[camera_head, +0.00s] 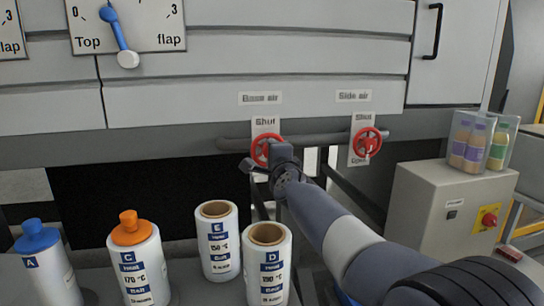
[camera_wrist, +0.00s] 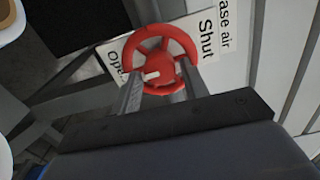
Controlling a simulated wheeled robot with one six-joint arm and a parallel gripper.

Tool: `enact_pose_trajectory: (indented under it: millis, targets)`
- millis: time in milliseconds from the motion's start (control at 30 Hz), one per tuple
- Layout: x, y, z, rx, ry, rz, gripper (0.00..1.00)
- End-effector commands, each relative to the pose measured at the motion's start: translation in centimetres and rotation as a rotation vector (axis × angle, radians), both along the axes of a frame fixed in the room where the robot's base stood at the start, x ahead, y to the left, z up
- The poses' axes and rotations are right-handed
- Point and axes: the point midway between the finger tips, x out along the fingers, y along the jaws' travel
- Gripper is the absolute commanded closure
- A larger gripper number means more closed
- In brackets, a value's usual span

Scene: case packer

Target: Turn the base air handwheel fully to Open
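The base air handwheel (camera_head: 267,148) is red and sits under the "Base air" label (camera_head: 260,98) on a pipe along the machine front. Its plate reads "Shut" above the wheel. In the wrist view the handwheel (camera_wrist: 160,62) shows a white mark on its hub, with "Shut" to the right and a partly hidden "Open" to the left. My gripper (camera_wrist: 162,92) is at the wheel, its two fingers apart with the lower rim and hub region between or just beyond them. I cannot tell whether the fingers touch the wheel. The head view partly hides my gripper (camera_head: 262,168) behind my wrist.
A second red handwheel (camera_head: 367,143), labelled "Side air", is to the right on the same pipe (camera_head: 320,140). Rolls and bottles, including roll E (camera_head: 219,245), stand at the lower left.

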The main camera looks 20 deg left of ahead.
Motion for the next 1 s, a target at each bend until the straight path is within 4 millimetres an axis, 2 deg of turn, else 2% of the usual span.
enact_pose_trajectory:
  millis: [167,533,1000]
  targets:
    - [0.0,0.0,0.0,-0.002,-0.001,0.000,0.45]
    - [-0.7,-0.4,-0.1,-0.003,-0.002,0.000,0.45]
    - [-7.1,-4.3,-0.1,-0.001,-0.003,0.000,0.45]
